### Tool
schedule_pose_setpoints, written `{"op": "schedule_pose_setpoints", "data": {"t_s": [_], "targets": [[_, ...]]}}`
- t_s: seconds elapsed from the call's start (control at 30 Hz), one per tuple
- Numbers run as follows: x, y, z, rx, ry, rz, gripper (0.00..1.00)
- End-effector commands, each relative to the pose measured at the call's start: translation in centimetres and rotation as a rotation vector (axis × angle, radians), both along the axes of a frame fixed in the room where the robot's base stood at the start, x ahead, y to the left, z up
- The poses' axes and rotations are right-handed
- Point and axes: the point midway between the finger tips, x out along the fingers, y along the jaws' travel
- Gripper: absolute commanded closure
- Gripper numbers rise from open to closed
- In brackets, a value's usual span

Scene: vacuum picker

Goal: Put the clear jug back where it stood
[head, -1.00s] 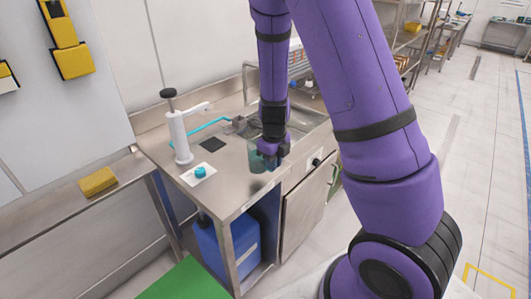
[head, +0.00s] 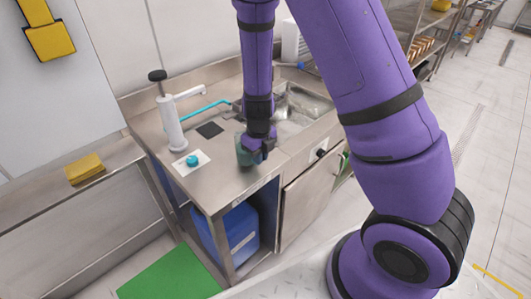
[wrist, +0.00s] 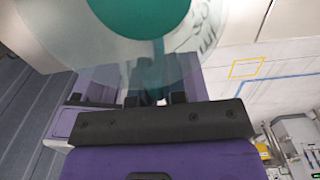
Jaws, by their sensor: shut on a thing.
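The clear jug (head: 243,153), with teal liquid in it, is over the right front part of the steel counter (head: 235,182). My gripper (head: 257,153) points down at the jug's right side and is shut on it. In the wrist view the jug (wrist: 185,65) fills the top, its clear wall against the fingers (wrist: 155,98), with dark print on its side. I cannot tell whether its base touches the counter. A dark square pad (head: 210,130) lies bare, behind and left of the jug.
A white pump dispenser (head: 171,125) stands at the left, behind a white card with a teal cap (head: 192,160). A sink (head: 300,108) lies behind and right of my gripper. A blue container (head: 238,230) sits below. Counter between card and jug is clear.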

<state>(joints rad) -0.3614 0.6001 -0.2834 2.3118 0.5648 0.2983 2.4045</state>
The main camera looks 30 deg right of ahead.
Motion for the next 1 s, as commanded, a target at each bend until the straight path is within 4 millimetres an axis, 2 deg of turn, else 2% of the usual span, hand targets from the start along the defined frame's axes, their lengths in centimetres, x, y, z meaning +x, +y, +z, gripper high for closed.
{"op": "schedule_pose_setpoints", "data": {"t_s": [0.27, 0.3, 0.4, 0.77, 1.0], "targets": [[0.0, -0.1, -0.2, 0.0, 0.0, -0.002, 1.0], [0.0, -0.1, -0.2, 0.0, -0.001, -0.002, 0.83], [0.0, -0.1, -0.2, 0.0, -0.001, -0.001, 0.62], [0.0, -0.1, 0.2, -0.001, -0.001, 0.001, 0.62], [0.1, 0.0, 3.3, 0.001, -0.005, 0.001, 0.62]]}}
